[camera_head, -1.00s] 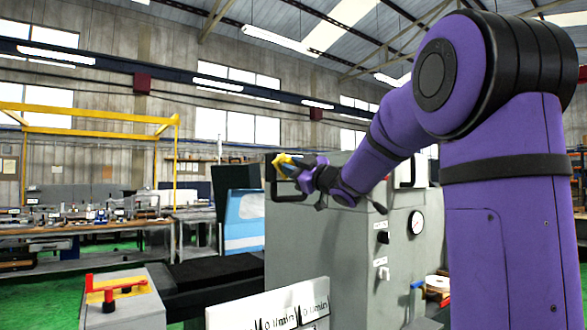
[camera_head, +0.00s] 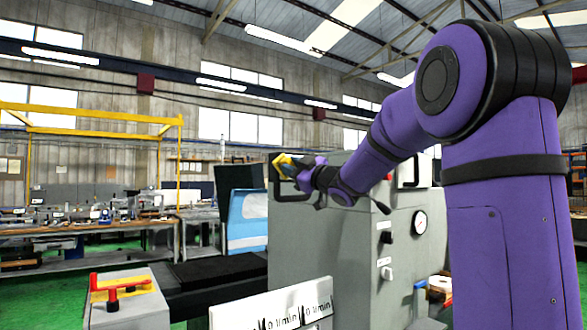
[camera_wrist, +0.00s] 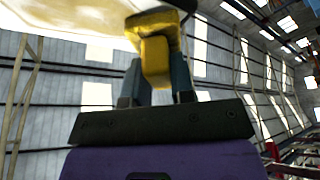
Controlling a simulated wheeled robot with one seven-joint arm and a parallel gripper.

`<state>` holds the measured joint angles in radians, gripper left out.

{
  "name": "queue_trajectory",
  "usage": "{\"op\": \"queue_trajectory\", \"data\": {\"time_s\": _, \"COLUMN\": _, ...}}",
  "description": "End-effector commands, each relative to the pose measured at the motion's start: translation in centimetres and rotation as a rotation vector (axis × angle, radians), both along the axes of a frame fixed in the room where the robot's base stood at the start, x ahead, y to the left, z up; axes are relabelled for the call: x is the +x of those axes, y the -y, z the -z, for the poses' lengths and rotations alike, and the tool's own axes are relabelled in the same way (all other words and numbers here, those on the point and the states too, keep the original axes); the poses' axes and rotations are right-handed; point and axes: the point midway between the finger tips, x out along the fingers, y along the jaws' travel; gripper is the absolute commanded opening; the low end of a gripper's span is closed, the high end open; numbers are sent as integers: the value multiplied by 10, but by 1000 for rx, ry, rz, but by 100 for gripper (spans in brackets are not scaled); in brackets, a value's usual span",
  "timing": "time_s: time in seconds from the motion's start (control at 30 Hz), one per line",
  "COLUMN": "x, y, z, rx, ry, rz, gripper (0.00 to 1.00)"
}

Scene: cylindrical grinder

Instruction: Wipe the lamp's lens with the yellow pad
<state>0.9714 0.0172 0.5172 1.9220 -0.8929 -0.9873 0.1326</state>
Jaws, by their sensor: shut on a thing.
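My gripper (camera_wrist: 160,85) is shut on the yellow pad (camera_wrist: 155,50), with a grey finger on each side of the pad's block. In the head view my gripper (camera_head: 296,167) and the yellow pad (camera_head: 281,163) are above the grey machine's left end. In the wrist view a large pale cream surface (camera_wrist: 75,15), which looks like the lamp's lens, fills the top left. The pad's top lies at its right edge; I cannot tell whether they touch. The lamp is not clear in the head view.
The grey machine cabinet (camera_head: 335,235) with a gauge (camera_head: 419,222) stands below my arm. A dark handle (camera_head: 290,197) is just under my gripper. A blue-and-white panel (camera_head: 247,220) is behind, left. A box with red levers (camera_head: 125,300) stands front left.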

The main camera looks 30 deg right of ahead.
Motion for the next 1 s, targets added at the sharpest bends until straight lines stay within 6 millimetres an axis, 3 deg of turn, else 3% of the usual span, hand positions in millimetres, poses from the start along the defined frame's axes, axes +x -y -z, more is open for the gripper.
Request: {"op": "queue_trajectory", "data": {"time_s": 1.0, "x": 1, "y": 51, "z": 0, "rx": 0, "ry": 0, "rz": 0, "gripper": 4}}
